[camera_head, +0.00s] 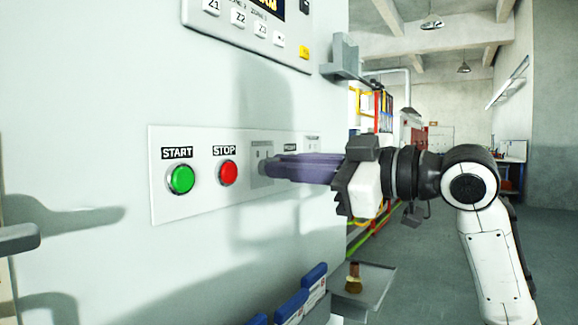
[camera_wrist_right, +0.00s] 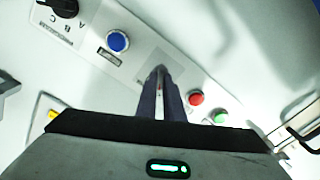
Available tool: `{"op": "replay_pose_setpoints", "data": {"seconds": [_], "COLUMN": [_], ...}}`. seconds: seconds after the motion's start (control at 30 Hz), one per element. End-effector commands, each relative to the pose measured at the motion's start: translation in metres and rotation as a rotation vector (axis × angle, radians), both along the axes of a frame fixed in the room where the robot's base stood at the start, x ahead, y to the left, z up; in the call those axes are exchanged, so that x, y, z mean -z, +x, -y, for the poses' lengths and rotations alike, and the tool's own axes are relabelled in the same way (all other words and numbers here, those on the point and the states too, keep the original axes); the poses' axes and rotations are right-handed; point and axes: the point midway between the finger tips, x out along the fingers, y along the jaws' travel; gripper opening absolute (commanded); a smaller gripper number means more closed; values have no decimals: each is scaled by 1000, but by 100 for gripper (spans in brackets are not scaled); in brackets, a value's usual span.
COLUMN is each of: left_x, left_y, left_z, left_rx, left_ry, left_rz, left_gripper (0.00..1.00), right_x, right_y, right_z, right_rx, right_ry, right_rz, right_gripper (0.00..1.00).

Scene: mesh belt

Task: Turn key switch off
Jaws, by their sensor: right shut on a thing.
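The key switch sits on a grey plate (camera_head: 261,152) on the white control panel, right of the red STOP button (camera_head: 227,173). The key (camera_wrist_right: 160,70) shows as a small piece between my fingertips in the right wrist view. My right gripper (camera_head: 268,167) comes in from the right, its dark fingers pointing at the panel and shut on the key. It also shows in the right wrist view (camera_wrist_right: 161,88). The fingers hide most of the key in the head view, so I cannot tell its angle. My left gripper is not in view.
A green START button (camera_head: 181,179) is left of STOP. In the right wrist view, a blue button (camera_wrist_right: 117,41) and a black selector knob (camera_wrist_right: 62,8) share the panel.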

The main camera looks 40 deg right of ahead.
Motion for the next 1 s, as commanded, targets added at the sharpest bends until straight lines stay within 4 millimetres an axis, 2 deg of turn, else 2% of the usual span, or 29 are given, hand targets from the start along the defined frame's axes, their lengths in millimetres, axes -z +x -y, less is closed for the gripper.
{"op": "replay_pose_setpoints", "data": {"seconds": [0.57, 0.6, 0.7, 1.0], "left_x": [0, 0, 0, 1], "left_y": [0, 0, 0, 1], "left_z": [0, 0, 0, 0], "left_rx": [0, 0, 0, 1], "left_ry": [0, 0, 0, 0], "left_rz": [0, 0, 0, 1], "left_gripper": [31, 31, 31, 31], "right_x": [-1, -1, -1, 0], "right_y": [0, 0, 0, -1], "right_z": [0, 0, 0, 0], "right_rx": [-1, -1, 0, 0], "right_ry": [-34, -34, -33, -32], "right_rz": [17, 17, 16, 15], "right_gripper": [0, 11, 27, 27]}}
